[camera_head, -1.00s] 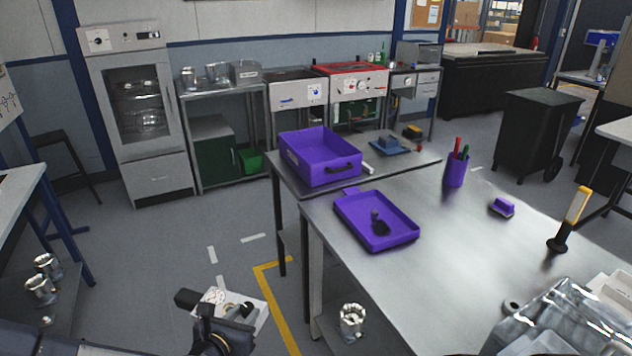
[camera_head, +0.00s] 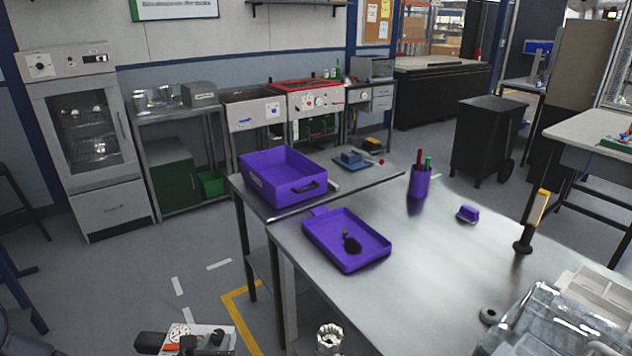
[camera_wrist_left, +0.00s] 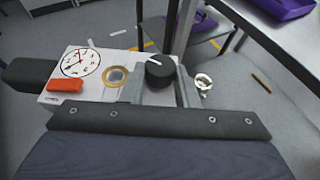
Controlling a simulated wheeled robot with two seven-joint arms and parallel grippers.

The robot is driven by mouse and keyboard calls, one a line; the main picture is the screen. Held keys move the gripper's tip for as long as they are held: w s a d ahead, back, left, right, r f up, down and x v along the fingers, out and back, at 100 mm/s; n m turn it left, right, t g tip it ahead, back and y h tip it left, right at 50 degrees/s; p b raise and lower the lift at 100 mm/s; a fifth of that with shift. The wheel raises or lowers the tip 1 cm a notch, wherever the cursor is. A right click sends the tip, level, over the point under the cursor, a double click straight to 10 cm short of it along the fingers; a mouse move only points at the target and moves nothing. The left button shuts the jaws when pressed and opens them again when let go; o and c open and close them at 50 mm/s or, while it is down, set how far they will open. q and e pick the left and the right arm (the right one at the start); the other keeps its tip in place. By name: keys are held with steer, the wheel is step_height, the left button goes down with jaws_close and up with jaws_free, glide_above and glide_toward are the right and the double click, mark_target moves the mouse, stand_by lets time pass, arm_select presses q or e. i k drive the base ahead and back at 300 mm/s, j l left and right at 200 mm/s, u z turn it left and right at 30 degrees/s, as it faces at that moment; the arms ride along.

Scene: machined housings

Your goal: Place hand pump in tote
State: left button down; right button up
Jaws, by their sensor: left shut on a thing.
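The hand pump is a white block with a round dial, a brass ring, an orange part, a black knob and a black handle. It shows in the left wrist view (camera_wrist_left: 85,88) and low in the head view (camera_head: 222,334). My left gripper (camera_wrist_left: 160,80) is shut on the pump at its black knob, holding it above the floor in front of the tables. Its fingers are partly cut off in the head view. The purple tote (camera_head: 305,194) stands on the far table, upper right of the pump; its inside looks empty.
A shallow purple tray (camera_head: 320,252) with a dark object lies on the near metal table (camera_head: 420,285). A purple pen cup (camera_head: 420,184), a purple brush-like item (camera_head: 467,214) and a yellow-black lamp (camera_head: 530,222) stand farther right. A metal fitting (camera_head: 330,338) is below the table edge.

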mark_target(276, 176)
steer(key=i+j+z, duration=0.35)
steer(key=j, duration=0.3)
steer(key=i+j+z, duration=0.35)
steer(key=i+j, duration=0.15)
steer(key=j, duration=0.25)
